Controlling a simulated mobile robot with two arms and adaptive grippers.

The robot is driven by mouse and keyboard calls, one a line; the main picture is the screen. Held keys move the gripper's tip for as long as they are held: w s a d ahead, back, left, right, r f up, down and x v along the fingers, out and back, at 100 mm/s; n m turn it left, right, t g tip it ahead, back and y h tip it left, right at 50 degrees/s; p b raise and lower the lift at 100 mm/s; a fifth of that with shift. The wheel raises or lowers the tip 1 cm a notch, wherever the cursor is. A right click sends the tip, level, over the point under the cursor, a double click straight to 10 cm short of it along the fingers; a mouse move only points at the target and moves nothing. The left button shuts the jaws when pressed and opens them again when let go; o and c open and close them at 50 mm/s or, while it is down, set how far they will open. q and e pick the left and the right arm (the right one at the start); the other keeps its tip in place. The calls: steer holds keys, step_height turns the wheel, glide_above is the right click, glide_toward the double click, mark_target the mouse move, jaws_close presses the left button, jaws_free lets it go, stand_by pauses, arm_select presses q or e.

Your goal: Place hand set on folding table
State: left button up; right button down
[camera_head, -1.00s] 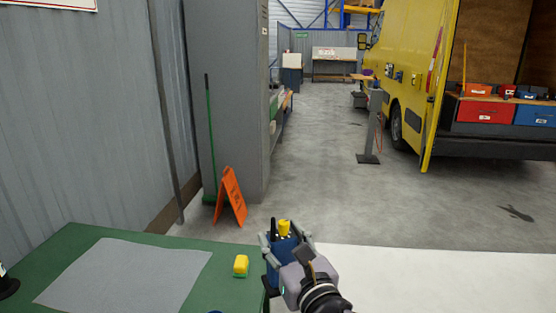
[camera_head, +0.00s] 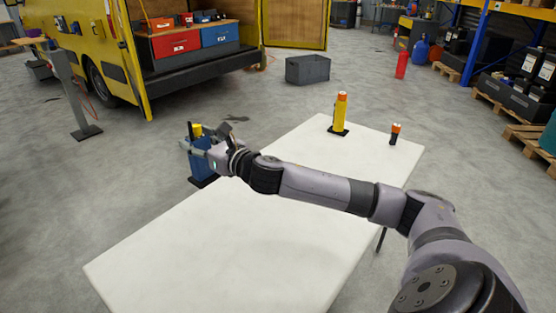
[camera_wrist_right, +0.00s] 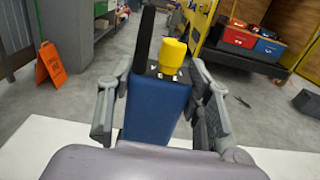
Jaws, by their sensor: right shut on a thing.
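The hand set (camera_head: 201,162) is a blue box with a black antenna and a yellow knob on top. My right gripper (camera_head: 206,146) is shut on it and holds it roughly upright by the folding table's far left edge. I cannot tell whether it touches the table. In the right wrist view the hand set (camera_wrist_right: 157,105) stands between the two grey fingers, antenna up. The folding table (camera_head: 240,245) has a white top, partly hidden by my right arm. My left gripper is not in view.
A yellow torch (camera_head: 341,112) on a black pad and a small black-and-orange torch (camera_head: 395,134) stand at the table's far right end. The middle and near part of the tabletop are clear. A grey crate (camera_head: 307,69) sits on the floor beyond.

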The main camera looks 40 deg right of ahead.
steer(key=shift+f, duration=0.3)
step_height(320, 180, down, 2)
steer(key=shift+a+b, duration=0.1)
steer(key=shift+b, duration=0.25)
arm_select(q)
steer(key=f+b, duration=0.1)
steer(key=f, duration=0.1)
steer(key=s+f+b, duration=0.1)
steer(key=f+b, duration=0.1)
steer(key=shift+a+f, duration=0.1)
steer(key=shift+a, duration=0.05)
arm_select(e)
step_height(320, 180, down, 17)
steer(key=shift+f, duration=0.15)
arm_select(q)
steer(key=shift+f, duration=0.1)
arm_select(e)
steer(key=shift+w, duration=0.1)
steer(key=c, duration=1.3)
jaws_free()
steer(key=shift+f+b, duration=0.25)
steer(key=shift+b, duration=0.1)
steer(key=o, duration=0.5)
steer(key=shift+r, duration=0.1)
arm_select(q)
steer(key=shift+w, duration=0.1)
